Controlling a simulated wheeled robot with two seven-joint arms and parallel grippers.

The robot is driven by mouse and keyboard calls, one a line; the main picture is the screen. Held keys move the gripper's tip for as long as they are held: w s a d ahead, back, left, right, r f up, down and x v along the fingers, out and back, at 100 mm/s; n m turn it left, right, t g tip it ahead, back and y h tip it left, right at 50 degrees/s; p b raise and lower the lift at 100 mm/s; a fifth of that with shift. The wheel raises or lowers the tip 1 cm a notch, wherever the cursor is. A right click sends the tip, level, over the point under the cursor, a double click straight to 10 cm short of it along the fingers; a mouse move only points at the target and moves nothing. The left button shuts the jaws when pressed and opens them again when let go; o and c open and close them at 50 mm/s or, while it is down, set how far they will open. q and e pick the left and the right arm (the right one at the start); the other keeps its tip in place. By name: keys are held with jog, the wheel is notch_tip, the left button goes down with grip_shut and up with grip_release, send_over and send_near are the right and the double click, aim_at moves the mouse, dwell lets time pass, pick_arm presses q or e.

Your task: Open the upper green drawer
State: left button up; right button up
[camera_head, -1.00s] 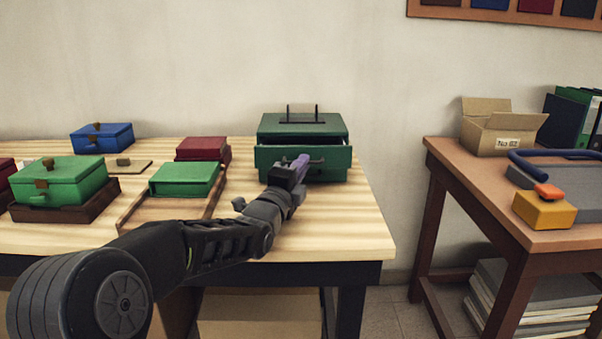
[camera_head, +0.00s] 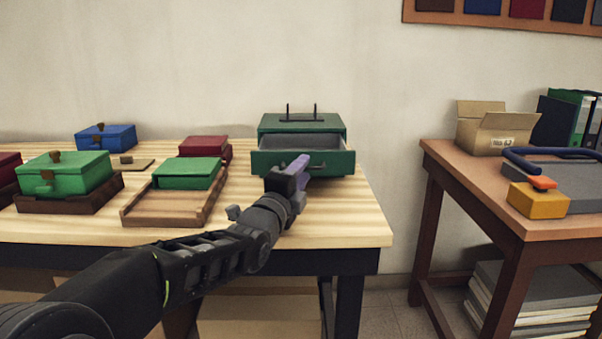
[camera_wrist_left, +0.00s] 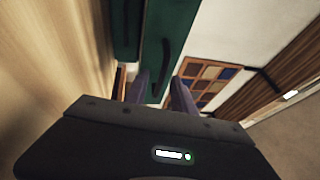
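The green drawer cabinet (camera_head: 270,124) stands at the right end of the wooden table. Its upper drawer (camera_head: 340,163) is pulled well out, and its grey inside shows empty. My left gripper (camera_head: 300,170) is at the drawer front, by the dark handle. In the left wrist view the handle (camera_wrist_left: 164,62) stands out from the green drawer front (camera_wrist_left: 181,40). The two purple fingers (camera_wrist_left: 160,88) are apart, with the handle's lower end between them. I cannot tell whether a finger touches the handle. My right gripper is not in view.
Left of my arm lie a green box (camera_head: 187,173) on a wooden tray (camera_head: 160,208), a red box (camera_head: 204,146), a green chest (camera_head: 66,174) and a blue chest (camera_head: 105,137). A second table (camera_head: 470,173) stands at the right, across a gap.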

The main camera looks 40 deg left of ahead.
pick_arm(q)
jog(key=v, duration=0.7)
jog(key=shift+s+d+f+p, duration=0.1)
jog(key=shift+s+p, duration=0.2)
jog(key=shift+s, duration=0.1)
dwell(0.4)
